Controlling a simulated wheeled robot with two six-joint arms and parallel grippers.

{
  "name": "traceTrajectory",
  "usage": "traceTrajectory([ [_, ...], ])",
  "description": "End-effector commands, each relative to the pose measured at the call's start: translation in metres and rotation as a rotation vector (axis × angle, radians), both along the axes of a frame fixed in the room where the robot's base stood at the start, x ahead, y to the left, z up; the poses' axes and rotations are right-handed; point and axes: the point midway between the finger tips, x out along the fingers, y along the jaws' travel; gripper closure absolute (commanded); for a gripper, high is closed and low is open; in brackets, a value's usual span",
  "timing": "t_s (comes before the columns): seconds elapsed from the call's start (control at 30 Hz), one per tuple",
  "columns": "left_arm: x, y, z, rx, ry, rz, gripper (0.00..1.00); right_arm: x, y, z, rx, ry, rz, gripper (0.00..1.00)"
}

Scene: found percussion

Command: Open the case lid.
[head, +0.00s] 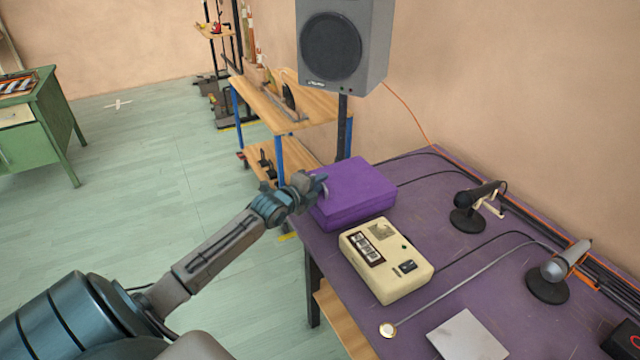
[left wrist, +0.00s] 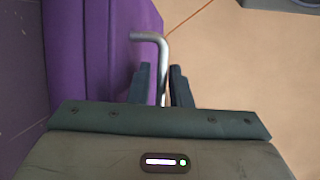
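The purple case (head: 355,190) sits on the far left corner of the purple table, with its lid down. In the left wrist view the case (left wrist: 100,60) fills the left side. A bent grey metal handle (left wrist: 150,37) stands out from its side. My left gripper (head: 318,187) is at the left side of the case. In the left wrist view the fingers of my left gripper (left wrist: 160,88) are close together, one on each side of the handle bar, and look shut on it; any fine gap is hard to judge. My right gripper is not in view.
A cream box (head: 385,262) stands just in front of the case. Two microphones (head: 475,205) (head: 555,270) and cables are to the right on the table (head: 450,285). A speaker (head: 345,45) stands behind the case. Open floor (head: 150,190) lies to the left.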

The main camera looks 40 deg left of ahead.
Motion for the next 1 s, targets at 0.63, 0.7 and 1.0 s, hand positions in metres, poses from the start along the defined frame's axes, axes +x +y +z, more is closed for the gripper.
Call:
traceTrajectory([
  [0.63, 0.004, 0.000, -0.001, 0.000, 0.001, -0.001, 1.00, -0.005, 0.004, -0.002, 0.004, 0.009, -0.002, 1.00],
  [0.7, 0.004, 0.000, 0.000, 0.001, 0.001, -0.001, 1.00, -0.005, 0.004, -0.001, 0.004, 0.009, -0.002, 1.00],
  [1.0, 0.011, -0.002, 0.019, 0.028, 0.059, -0.001, 1.00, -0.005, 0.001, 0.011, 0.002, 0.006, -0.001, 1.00],
])
